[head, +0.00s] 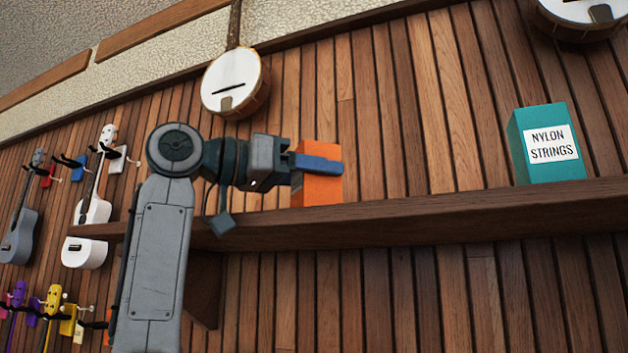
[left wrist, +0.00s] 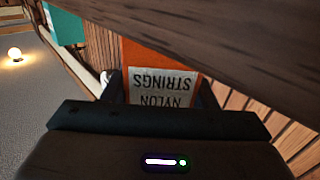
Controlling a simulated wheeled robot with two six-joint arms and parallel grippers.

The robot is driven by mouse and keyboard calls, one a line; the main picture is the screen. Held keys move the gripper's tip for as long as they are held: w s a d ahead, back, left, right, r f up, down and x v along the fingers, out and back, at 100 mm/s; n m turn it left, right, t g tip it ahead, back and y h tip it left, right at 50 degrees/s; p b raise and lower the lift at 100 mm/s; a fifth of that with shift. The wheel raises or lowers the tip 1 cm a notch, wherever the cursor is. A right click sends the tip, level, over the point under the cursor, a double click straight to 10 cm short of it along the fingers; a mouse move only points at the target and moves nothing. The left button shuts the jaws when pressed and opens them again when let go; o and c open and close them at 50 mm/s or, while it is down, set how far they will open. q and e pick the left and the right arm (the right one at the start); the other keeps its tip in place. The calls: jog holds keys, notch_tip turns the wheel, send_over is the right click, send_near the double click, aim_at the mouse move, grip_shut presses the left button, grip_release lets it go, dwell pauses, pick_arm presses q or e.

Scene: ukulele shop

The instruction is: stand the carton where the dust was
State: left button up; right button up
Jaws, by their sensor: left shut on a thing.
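An orange carton (head: 322,190) is at the wooden shelf (head: 430,211), in the middle of the head view. My left gripper (head: 318,164) is shut on it, with a blue finger across its upper part. In the left wrist view the carton (left wrist: 150,55) fills the space between the fingers, and its white label reads NYLON STRINGS upside down. The carton looks upright, its base at about the shelf's top; I cannot tell whether it touches. No dust shows on the visible shelf top. My right gripper is in neither view.
A teal NYLON STRINGS carton (head: 546,145) stands on the shelf to the right, with clear shelf between. A banjo (head: 235,83) hangs above my left arm, another (head: 585,15) at top right. Several ukuleles, including a white one (head: 88,218), hang on the slatted wall at left.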

pick_arm(q)
jog(key=shift+f, duration=0.1)
jog(key=o, duration=1)
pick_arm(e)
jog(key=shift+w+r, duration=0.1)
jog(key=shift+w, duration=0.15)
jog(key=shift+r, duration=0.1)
pick_arm(q)
jog(key=shift+s+a, duration=0.1)
jog(key=shift+a, duration=0.25)
jog(key=b+v, duration=0.2)
jog(key=v, duration=0.9)
jog(key=shift+s+b, duration=0.15)
jog(key=shift+b, duration=0.2)
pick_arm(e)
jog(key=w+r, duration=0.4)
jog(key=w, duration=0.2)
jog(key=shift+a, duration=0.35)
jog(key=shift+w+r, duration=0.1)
